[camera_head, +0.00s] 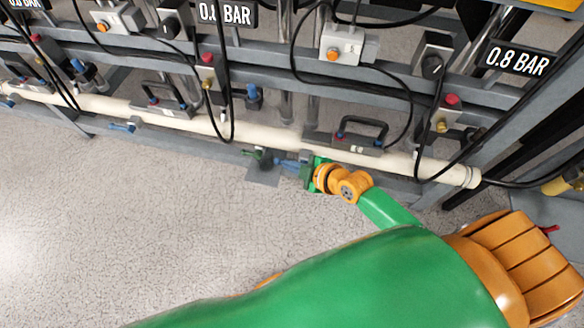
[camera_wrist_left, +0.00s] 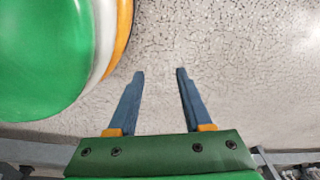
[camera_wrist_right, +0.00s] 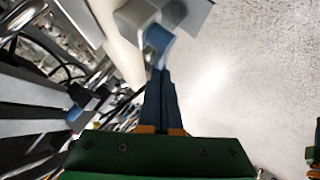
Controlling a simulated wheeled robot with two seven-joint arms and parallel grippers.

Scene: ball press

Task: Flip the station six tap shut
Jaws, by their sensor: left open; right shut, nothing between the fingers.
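A cream pipe (camera_head: 205,124) runs along the low rail of the rack. At its lower edge a small tap (camera_head: 262,158) sits by my right gripper in the head view; no number is readable there. In the right wrist view a blue tap handle (camera_wrist_right: 158,38) is beside a grey block (camera_wrist_right: 137,16). My right gripper (camera_head: 284,162), shut and empty, has its fingertips (camera_wrist_right: 160,70) at the handle's near end; I cannot tell whether they touch. My left gripper (camera_wrist_left: 158,74) is open and empty above the speckled floor in the left wrist view.
Another blue tap (camera_head: 124,126) hangs below the pipe to the left. Black handles (camera_head: 362,132), looping hoses (camera_head: 294,60) and valves with red knobs (camera_head: 452,100) crowd the rack above. The floor (camera_head: 110,220) in front is clear.

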